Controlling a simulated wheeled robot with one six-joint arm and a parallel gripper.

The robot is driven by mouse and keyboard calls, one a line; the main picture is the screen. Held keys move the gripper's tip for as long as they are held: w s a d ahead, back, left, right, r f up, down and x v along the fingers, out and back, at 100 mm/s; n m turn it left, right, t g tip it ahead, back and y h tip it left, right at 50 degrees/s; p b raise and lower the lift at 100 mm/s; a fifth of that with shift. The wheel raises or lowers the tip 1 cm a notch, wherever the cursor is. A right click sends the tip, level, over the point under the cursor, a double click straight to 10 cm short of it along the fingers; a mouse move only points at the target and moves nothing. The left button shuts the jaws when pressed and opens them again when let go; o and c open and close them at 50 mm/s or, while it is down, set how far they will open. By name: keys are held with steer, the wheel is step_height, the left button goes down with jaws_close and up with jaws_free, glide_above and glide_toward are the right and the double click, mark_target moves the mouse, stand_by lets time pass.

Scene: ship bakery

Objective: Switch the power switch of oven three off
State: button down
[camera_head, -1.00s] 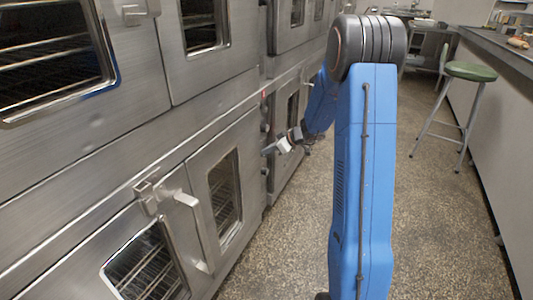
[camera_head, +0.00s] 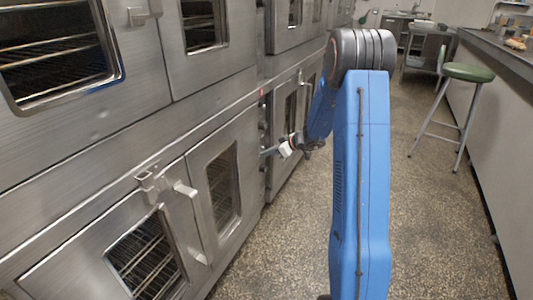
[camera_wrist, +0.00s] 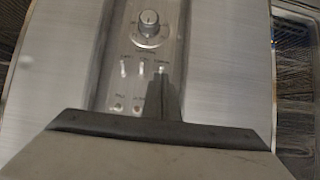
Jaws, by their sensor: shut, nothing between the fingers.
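In the wrist view a narrow metal control panel (camera_wrist: 112,75) carries a round knob (camera_wrist: 149,18), a row of small toggle switches below it, and small round lights lower down. The left switch (camera_wrist: 123,68) and middle switch (camera_wrist: 142,66) are in clear view. The right switch (camera_wrist: 160,69) is just beyond my gripper (camera_wrist: 162,78), whose shut fingers partly cover it. I cannot tell whether they touch. The labels are too blurred to read, so the oven number is unclear. In the head view my gripper (camera_head: 266,152) is at the panel's edge between oven fronts.
Steel ovens with glass doors line the left; a door handle (camera_head: 187,194) sticks out of the near lower one. A green stool (camera_head: 468,73) and a long counter (camera_head: 500,110) stand at the right. The speckled floor (camera_head: 420,200) between is clear.

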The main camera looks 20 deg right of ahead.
steer(key=shift+r, duration=0.15)
steer(key=shift+r, duration=0.7)
steer(key=shift+d, duration=0.1)
